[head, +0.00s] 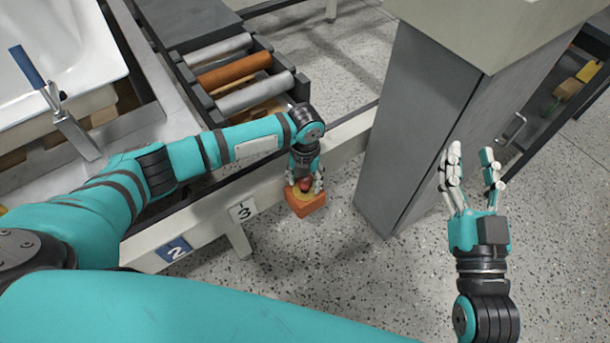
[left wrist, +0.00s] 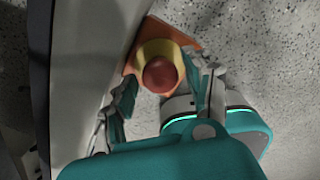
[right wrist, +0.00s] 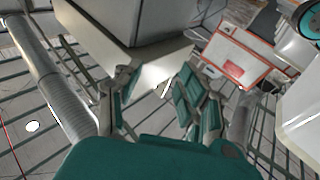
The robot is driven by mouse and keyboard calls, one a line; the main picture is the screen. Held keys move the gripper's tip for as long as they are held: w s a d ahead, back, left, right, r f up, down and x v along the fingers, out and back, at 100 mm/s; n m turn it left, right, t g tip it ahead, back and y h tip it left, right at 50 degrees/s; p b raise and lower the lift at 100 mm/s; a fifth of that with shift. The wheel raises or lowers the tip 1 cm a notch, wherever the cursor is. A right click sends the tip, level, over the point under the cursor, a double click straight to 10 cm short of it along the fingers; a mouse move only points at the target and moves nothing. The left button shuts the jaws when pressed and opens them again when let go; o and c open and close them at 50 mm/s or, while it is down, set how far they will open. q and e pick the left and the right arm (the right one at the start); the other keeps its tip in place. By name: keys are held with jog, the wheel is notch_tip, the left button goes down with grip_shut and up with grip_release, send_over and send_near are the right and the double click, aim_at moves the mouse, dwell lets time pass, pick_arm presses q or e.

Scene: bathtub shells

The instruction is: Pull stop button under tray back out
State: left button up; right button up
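The stop button is a red mushroom head (head: 305,185) with a yellow collar on an orange box (head: 308,204), fixed at the side of the pale rail near the number 3 plate. In the left wrist view the red head (left wrist: 161,74) is round and faces the camera. My left gripper (head: 304,182) reaches down to it, with fingers on either side. In the left wrist view (left wrist: 158,88) the fingers stand apart, with a gap on the left; contact on the right cannot be told. My right gripper (head: 471,158) is open and empty over the floor.
A grey pillar (head: 410,130) stands right of the button. A roller conveyor (head: 235,75) and a white bathtub shell (head: 75,35) lie behind the rail (head: 345,140). A dark shelf (head: 560,100) stands at the far right.

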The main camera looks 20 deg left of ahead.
pick_arm(q)
jog(key=shift+o, duration=0.5)
pick_arm(e)
jog(key=shift+r, duration=0.1)
jog(key=shift+r, duration=0.1)
